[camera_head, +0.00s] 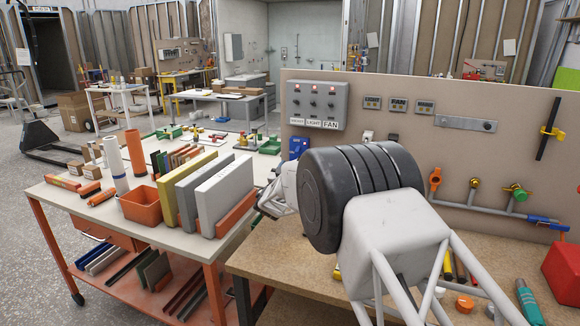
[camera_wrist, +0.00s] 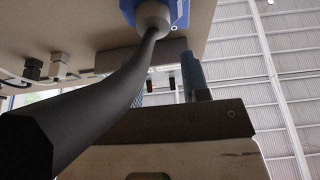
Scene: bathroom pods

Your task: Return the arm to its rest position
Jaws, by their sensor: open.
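My arm reaches over the wooden workbench (camera_head: 275,250) toward the beige panel. Its large dark joint and light grey housing fill the middle of the head view. My gripper (camera_head: 266,207) is at the left end of the arm, over the gap beside the tool cart, and is partly hidden by my own links. In the wrist view my gripper (camera_wrist: 170,82) is open, with its fingers apart and nothing visibly held between them. A blue box with a pale round fitting (camera_wrist: 152,16) is close to the fingers. A thick black cable (camera_wrist: 100,105) runs from it across the view, in front of the gripper.
The beige panel (camera_head: 400,145) stands behind my arm, with a switch box (camera_head: 318,104), pipes and valves. A cart (camera_head: 140,228) with boards and an orange bin (camera_head: 141,204) is at the left. A red box (camera_head: 562,272) and loose tools lie on the bench's right.

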